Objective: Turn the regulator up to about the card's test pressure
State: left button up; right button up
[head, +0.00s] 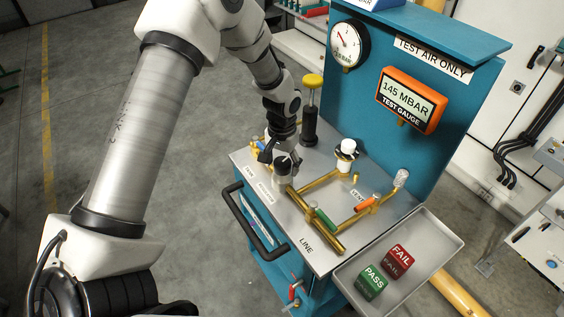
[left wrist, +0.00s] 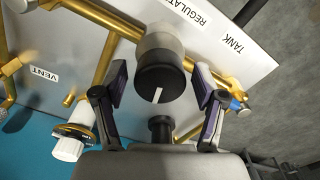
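The regulator (head: 282,172) is a grey-bodied knob on the brass pipework of the bench. In the left wrist view its black cap (left wrist: 160,84) shows a white pointer line. My left gripper (left wrist: 160,92) has its fingers on either side of the cap, with a visible gap on both sides. In the head view the left gripper (head: 283,158) is down at the regulator, and its fingers are partly hidden. The orange test gauge (head: 408,100) reads 145 MBAR. A round dial gauge (head: 349,44) has a red needle. No readable test-pressure card shows. My right gripper is out of view.
A yellow-topped pump (head: 311,100) stands behind the regulator. A white-capped vent fitting (head: 346,152) and green (head: 324,219) and orange (head: 364,204) valve levers are to its right. A tray (head: 440,238) holds PASS and FAIL blocks. A dark handle (head: 250,222) runs along the bench front.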

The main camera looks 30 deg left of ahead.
aim_at(282, 162)
pick_arm(q)
notch_tip(282, 162, up, 12)
dwell(0.6)
jog(key=s+d+f+g, duration=0.2)
jog(key=s+f+g, duration=0.1)
jog(key=s+f, duration=0.5)
jog(key=s+d+f+g, duration=0.2)
jog(key=s+f, duration=0.4)
jog(key=f, duration=0.4)
jog(key=s+d+f, duration=0.2)
jog(key=s+f, duration=0.1)
jog(key=s, duration=0.3)
jog(key=s+d+f+t, duration=0.1)
jog(key=s+f, duration=0.3)
jog(key=s, duration=0.3)
jog(key=s+d+f, duration=0.2)
jog(key=s+f, duration=0.1)
jog(key=s, duration=0.3)
jog(key=w+t, duration=0.2)
jog(key=w, duration=0.1)
jog(key=w+t, duration=0.2)
jog(key=shift+a+r+m, duration=0.1)
jog(key=shift+a+m, duration=0.15)
jog(key=shift+m, duration=0.15)
